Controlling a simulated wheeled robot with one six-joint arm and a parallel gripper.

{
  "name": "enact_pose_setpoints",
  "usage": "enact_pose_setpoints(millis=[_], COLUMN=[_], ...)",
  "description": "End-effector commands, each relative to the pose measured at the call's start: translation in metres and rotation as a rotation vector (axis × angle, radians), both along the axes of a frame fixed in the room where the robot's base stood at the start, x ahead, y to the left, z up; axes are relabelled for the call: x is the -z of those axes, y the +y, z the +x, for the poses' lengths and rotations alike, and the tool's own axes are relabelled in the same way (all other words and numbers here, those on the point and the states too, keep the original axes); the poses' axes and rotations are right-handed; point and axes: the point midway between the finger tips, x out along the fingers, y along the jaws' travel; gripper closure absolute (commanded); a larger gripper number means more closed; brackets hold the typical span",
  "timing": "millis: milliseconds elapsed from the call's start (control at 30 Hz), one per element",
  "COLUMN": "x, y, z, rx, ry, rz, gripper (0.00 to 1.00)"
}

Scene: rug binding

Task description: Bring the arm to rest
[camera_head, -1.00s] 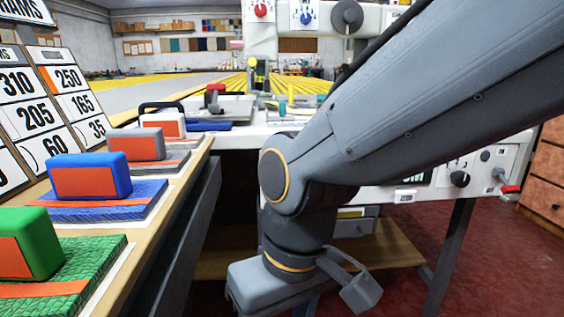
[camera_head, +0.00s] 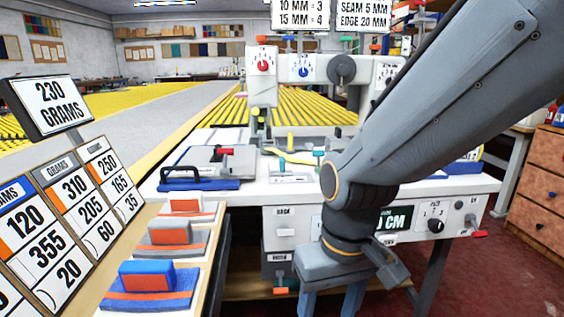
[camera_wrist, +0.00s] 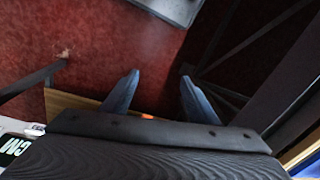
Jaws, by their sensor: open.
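My arm comes down from the upper right in the head view, bends at a joint in front of the machine table, and ends in my gripper (camera_head: 345,285). In the head view the gripper points down and its fingertips run toward the bottom of the picture. In the wrist view my gripper (camera_wrist: 160,95) shows two blue-grey fingers set well apart with nothing between them. Below them are the red floor (camera_wrist: 110,45) and a wooden shelf edge. The gripper is open and empty.
The white machine table (camera_head: 220,197) stands behind my arm. At left is a bench with a blue block (camera_head: 147,275), other blocks on pads, and number boards (camera_head: 85,205). A drawer cabinet (camera_head: 540,190) stands at right. Red floor (camera_head: 480,270) is clear at lower right.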

Motion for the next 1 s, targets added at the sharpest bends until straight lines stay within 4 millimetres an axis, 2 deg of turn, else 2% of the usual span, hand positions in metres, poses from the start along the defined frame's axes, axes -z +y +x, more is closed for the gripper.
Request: enact_pose_setpoints(millis=[33, 600, 800, 900, 1000], x=[-0.018, -0.120, -0.146, -0.152, -0.154], y=[-0.008, -0.089, -0.112, -0.119, -0.117], z=[-0.002, -0.014, -0.021, -0.024, -0.024], rx=[0.023, 0.229, 0.286, 0.301, 0.309], ry=[0.004, 0.024, 0.032, 0.034, 0.035], rz=[-0.005, -0.050, -0.061, -0.064, -0.066], gripper=[0.46, 0.46, 0.46, 0.46, 0.46])
